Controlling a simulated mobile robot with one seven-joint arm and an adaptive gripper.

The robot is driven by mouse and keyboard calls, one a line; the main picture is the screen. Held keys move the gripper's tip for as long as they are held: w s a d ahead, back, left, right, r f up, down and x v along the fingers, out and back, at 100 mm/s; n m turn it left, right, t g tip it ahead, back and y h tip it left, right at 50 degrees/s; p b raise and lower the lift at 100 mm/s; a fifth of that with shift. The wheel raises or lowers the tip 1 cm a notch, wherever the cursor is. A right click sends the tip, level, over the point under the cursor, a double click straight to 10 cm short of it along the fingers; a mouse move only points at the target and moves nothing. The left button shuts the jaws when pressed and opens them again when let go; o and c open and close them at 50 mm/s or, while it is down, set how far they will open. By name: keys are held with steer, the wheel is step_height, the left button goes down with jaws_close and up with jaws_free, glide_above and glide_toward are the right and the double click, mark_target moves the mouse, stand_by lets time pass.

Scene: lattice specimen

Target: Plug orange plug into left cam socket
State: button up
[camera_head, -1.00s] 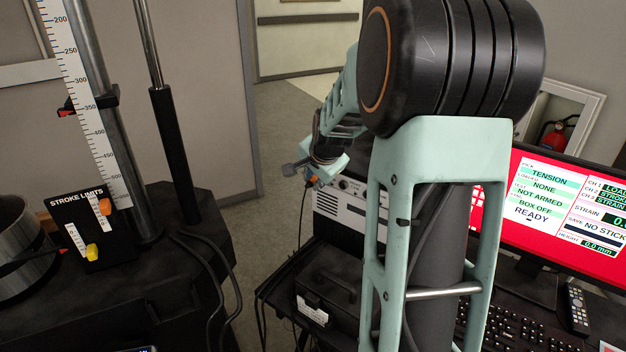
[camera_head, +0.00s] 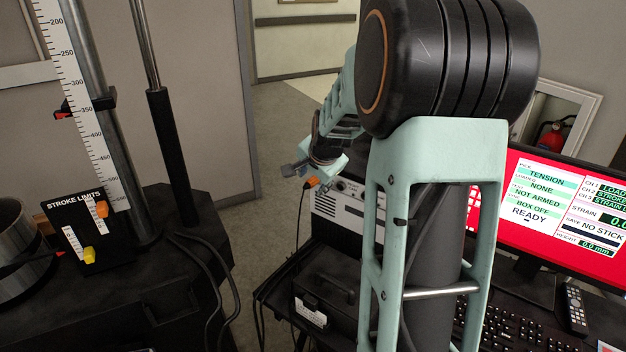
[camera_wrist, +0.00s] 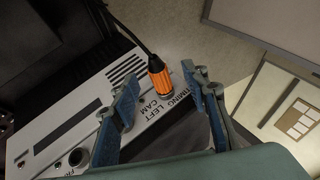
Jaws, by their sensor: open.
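The orange plug (camera_wrist: 160,80) stands on the pale panel in the wrist view, with its black cable leaving the top. Its lower end meets the panel beside the printed words LEFT CAM and looks seated in a socket there, though the socket itself is hidden by the plug. My gripper (camera_wrist: 161,77) is open, one blue finger on each side of the plug, with visible gaps. In the head view the plug (camera_head: 311,183) shows just below my gripper (camera_head: 303,171), at the far left end of the white box (camera_head: 336,208).
An uncovered round socket (camera_wrist: 77,156) lies farther left on the panel in the wrist view. A black case (camera_head: 325,290) sits below the box. The test frame with a STROKE LIMITS plate (camera_head: 76,222) stands at left. A monitor (camera_head: 570,205) and keyboard stand at right.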

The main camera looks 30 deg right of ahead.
steer(key=shift+o, duration=1)
steer(key=p+v, duration=0.1)
steer(key=v, duration=0.4)
steer(key=shift+p, duration=0.35)
steer(key=v, duration=0.7)
steer(key=shift+s+r, duration=0.2)
steer(key=shift+r, duration=0.05)
steer(key=shift+a, duration=0.1)
